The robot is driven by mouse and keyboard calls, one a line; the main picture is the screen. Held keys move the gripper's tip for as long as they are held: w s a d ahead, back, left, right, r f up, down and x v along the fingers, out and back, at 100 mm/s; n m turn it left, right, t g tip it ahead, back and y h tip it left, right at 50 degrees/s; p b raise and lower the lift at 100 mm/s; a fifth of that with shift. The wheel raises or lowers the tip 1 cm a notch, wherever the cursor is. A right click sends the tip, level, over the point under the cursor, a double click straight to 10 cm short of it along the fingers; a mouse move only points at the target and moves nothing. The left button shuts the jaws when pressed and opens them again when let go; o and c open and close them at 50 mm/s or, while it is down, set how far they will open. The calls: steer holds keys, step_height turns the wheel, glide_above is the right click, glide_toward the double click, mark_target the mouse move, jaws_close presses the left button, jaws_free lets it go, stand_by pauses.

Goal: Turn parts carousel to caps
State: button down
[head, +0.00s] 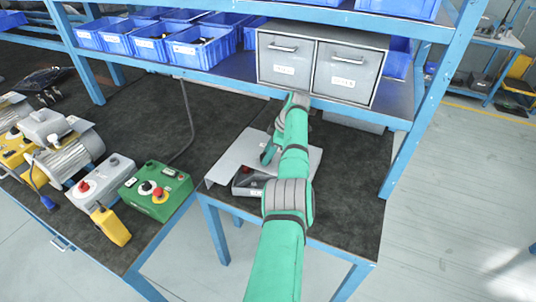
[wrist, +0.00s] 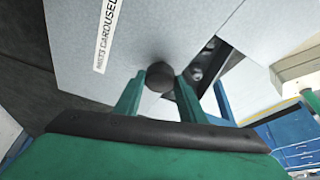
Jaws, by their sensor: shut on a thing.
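The parts carousel is a light grey flat-topped housing (head: 238,152) on the dark bench top, partly hidden by my arm. In the wrist view its grey top (wrist: 75,75) carries a white label (wrist: 104,35) reading "PARTS CAROUSEL". A dark round knob (wrist: 158,74) stands on that top. My gripper (wrist: 160,86) is shut on the knob, one green finger on each side. An opening (wrist: 208,62) beside the knob shows a dark interior with small parts that I cannot identify. In the head view the opening (head: 246,184) faces the front; which compartment shows there is not readable.
Two grey drawers (head: 343,72) sit on the shelf behind the carousel, close to my arm. Blue bins (head: 155,42) line the shelf to the left. A green control box (head: 156,191) stands on the left bench. A blue rack post (head: 410,140) rises at the right.

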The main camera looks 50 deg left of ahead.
steer(key=shift+a+r, duration=0.1)
steer(key=c, duration=1.2)
jaws_free()
steer(key=shift+o, duration=0.2)
step_height(320, 180, up, 3)
steer(key=shift+f, duration=0.1)
steer(key=s+d+r, duration=1)
